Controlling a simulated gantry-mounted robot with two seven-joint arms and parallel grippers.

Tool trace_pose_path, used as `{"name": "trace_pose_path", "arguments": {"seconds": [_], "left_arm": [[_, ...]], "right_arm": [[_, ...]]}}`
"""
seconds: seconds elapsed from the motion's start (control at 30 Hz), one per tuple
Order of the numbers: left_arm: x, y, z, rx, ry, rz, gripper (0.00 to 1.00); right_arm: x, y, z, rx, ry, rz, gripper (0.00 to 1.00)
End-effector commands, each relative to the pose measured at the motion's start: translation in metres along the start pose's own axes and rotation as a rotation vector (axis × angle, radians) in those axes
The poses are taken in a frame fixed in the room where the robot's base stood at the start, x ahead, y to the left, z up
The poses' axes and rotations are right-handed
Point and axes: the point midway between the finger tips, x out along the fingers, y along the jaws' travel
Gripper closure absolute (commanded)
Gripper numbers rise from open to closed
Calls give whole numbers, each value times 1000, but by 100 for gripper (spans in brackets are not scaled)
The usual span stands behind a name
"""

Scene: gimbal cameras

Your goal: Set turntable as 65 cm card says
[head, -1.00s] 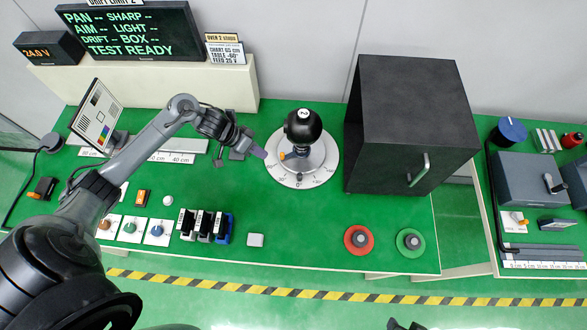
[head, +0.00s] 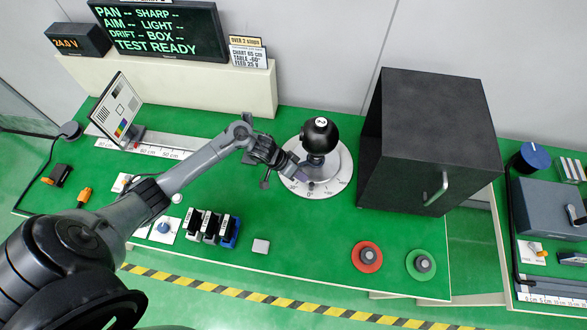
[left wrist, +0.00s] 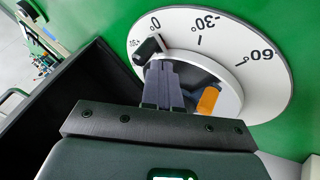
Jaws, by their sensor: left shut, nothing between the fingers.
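The turntable (head: 338,184) is a white dial with a dark round-headed camera (head: 320,137) standing over it. In the left wrist view, the dial ring (left wrist: 270,90) shows 0°, -30° and -60° marks. A black peg (left wrist: 148,48) lies near the 0° mark, and an orange tab (left wrist: 208,98) lies beside the fingers. My left gripper (head: 301,176) is shut and empty at the dial's front left. In the left wrist view its fingertips (left wrist: 164,66) are close beside the peg; contact is unclear. The card (head: 248,56) reads chart 65 cm, table -60°, feed 25 V. My right gripper is out of view.
A black box (head: 428,140) with a handle stands right of the turntable. A test chart (head: 118,105) stands on a ruler rail (head: 160,150) at left. Red (head: 366,257) and green (head: 421,264) round buttons sit at the front right. Several small cartridges (head: 211,226) stand in front.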

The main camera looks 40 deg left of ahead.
Motion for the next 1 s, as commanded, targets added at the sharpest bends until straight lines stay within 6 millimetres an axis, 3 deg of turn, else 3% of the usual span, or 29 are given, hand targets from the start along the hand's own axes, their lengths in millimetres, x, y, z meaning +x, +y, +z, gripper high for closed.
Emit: {"name": "trace_pose_path", "arguments": {"seconds": [0.57, 1.0], "left_arm": [[3, 7, 0, -2, 1, -1, 100], [-1, 5, 3, -55, 30, -28, 100]], "right_arm": [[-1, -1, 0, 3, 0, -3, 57], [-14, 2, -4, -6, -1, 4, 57]]}}
